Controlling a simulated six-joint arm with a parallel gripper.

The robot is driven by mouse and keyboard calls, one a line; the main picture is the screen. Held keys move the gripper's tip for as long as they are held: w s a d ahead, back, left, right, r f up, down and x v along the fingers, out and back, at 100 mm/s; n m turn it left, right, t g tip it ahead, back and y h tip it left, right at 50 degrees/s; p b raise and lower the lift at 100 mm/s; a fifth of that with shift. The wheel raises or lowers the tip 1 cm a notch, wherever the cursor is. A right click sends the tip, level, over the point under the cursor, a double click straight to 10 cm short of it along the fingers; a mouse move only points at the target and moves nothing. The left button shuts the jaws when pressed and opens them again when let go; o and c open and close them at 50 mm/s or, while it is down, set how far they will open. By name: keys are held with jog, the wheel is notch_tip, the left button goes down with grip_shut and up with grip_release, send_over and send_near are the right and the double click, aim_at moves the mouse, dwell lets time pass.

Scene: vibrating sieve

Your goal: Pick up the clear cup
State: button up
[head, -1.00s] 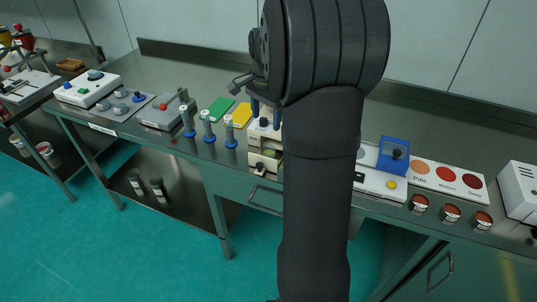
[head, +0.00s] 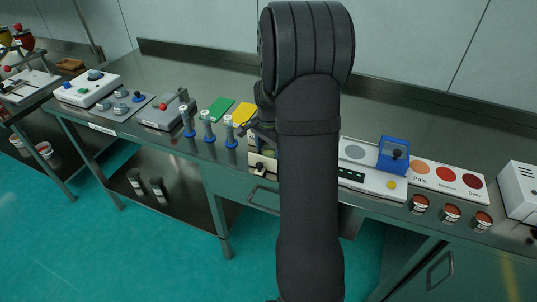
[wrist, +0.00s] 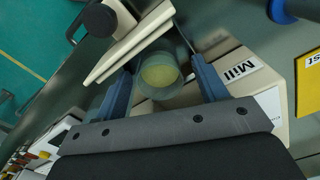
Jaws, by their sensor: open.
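The clear cup (wrist: 160,80) shows in the wrist view as a see-through round cup with a yellowish disc visible in it. It is at the cream mill (wrist: 262,95), which carries a "Mill" label. My gripper (wrist: 161,66) is open, with one blue finger on each side of the cup. I cannot tell whether either finger touches it. In the head view my arm hides the cup and most of the mill (head: 262,165), and the gripper is mostly hidden too.
Several blue-based tubes (head: 209,130) stand left of the mill, with green (head: 221,107) and yellow (head: 243,113) cards behind. A white device with a blue frame (head: 393,155) and a colour chart (head: 447,174) are to the right. Several jars (head: 451,213) line the front edge.

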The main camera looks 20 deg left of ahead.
jog(key=c, duration=1)
